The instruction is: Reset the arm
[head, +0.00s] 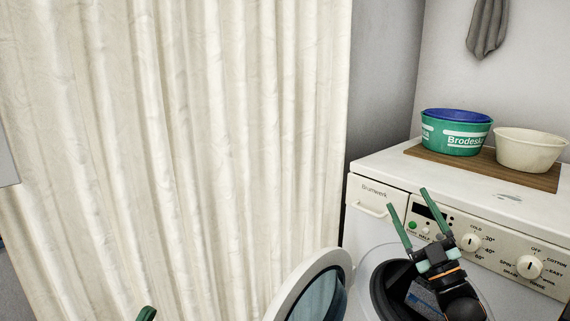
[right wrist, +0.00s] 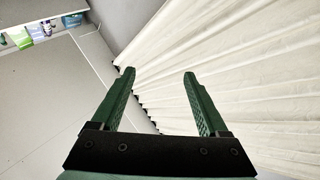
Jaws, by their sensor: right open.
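My right gripper (head: 409,198) is raised in front of the washing machine's control panel, its two green fingers apart and nothing between them. The right wrist view shows the same open fingers (right wrist: 159,74), empty, with the curtain and a pale surface beyond. A single green fingertip (head: 147,313), seemingly of my left gripper, shows at the bottom edge of the head view; the rest of it is out of frame. The white washing machine (head: 375,184) has its round door (head: 312,284) swung open to the left. My right arm partly hides the door opening.
A wooden board (head: 487,165) on the machine's top carries a green tub (head: 456,137) and a cream bowl (head: 530,150). A cream curtain (head: 180,150) hangs at left. A grey cloth (head: 487,25) hangs on the wall. Small containers (right wrist: 35,28) stand on a shelf in the wrist view.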

